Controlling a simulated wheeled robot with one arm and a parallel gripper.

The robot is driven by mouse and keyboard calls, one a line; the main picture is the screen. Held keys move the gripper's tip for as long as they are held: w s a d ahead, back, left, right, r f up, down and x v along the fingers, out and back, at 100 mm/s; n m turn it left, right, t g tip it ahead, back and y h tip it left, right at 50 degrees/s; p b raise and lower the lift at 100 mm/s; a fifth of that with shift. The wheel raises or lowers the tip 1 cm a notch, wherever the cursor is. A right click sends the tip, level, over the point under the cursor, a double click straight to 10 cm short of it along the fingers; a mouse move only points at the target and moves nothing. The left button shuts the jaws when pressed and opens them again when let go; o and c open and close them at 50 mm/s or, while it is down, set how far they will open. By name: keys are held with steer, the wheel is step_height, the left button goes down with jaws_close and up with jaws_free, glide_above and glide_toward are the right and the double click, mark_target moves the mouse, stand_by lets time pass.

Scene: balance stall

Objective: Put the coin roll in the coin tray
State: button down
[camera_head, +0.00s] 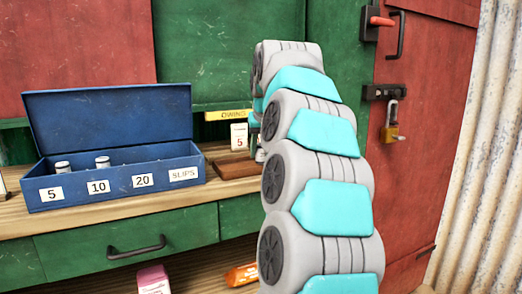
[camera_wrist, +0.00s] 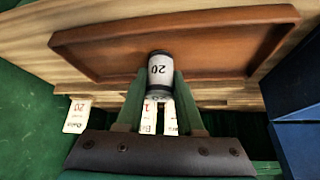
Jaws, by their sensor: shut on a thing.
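The coin roll (camera_wrist: 159,70) is a small grey-white cylinder with dark ends and a "20" label. In the wrist view my gripper (camera_wrist: 161,82) is shut on it, with one green finger on each side. The roll overlaps the near edge of a shallow brown wooden tray (camera_wrist: 90,41) with a raised rim. I cannot tell whether the roll touches the tray. In the head view the tray (camera_head: 236,168) lies on the counter, partly behind my arm. My arm hides most of my gripper there.
An open blue cash box (camera_head: 115,183), labelled 5, 10, 20 and SLIPS, stands left of the tray with two pale rolls inside. An "OWING" sign (camera_head: 228,115) and a card (camera_head: 239,137) are behind the tray. A green drawer (camera_head: 130,243) is below the counter.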

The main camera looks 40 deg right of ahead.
steer(key=shift+f, duration=0.1)
steer(key=shift+f, duration=0.1)
steer(key=c, duration=0.5)
jaws_free()
steer(key=shift+c, duration=0.2)
steer(key=shift+r, duration=0.25)
steer(key=v, duration=1.1)
steer(key=shift+s+r+p, duration=0.2)
steer(key=shift+r+p, duration=0.1)
steer(key=shift+a, duration=0.25)
